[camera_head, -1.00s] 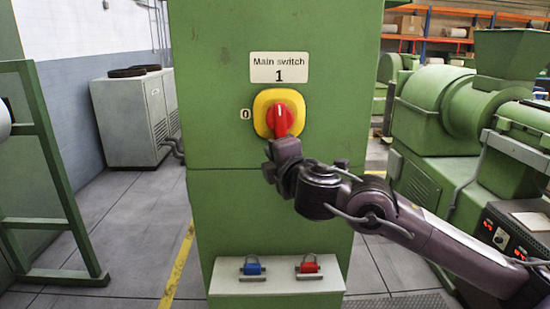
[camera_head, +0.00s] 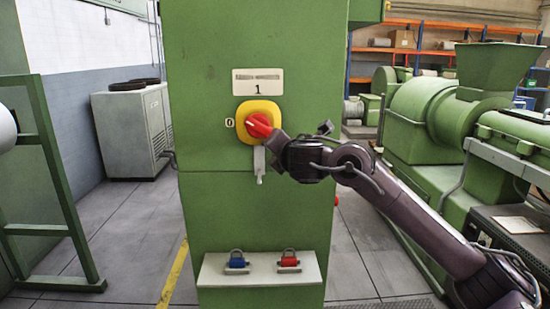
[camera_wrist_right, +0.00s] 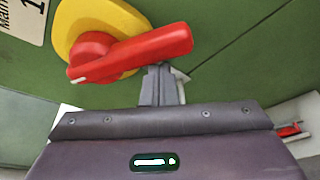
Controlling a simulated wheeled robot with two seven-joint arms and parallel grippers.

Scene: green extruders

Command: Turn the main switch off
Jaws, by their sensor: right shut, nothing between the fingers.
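The main switch has a yellow round plate (camera_head: 244,110) and a red handle (camera_head: 258,125) on the green cabinet (camera_head: 210,190). In the head view the handle is tilted, its white mark towards the upper left, between the "1" above and the "0" at left. The right wrist view shows the red handle (camera_wrist_right: 140,52) and yellow plate (camera_wrist_right: 75,20) large. My right gripper (camera_head: 272,146) is at the handle's lower right end. Its grey fingers (camera_wrist_right: 162,86) are shut and empty, just under the handle; whether they touch it cannot be told. My left gripper is not in view.
A pale grey piece (camera_head: 259,164) hangs below the switch. A ledge (camera_head: 262,276) low on the cabinet holds a blue padlock (camera_head: 236,261) and a red padlock (camera_head: 289,260). Green machinery (camera_head: 430,110) stands at right and a green frame (camera_head: 55,180) at left.

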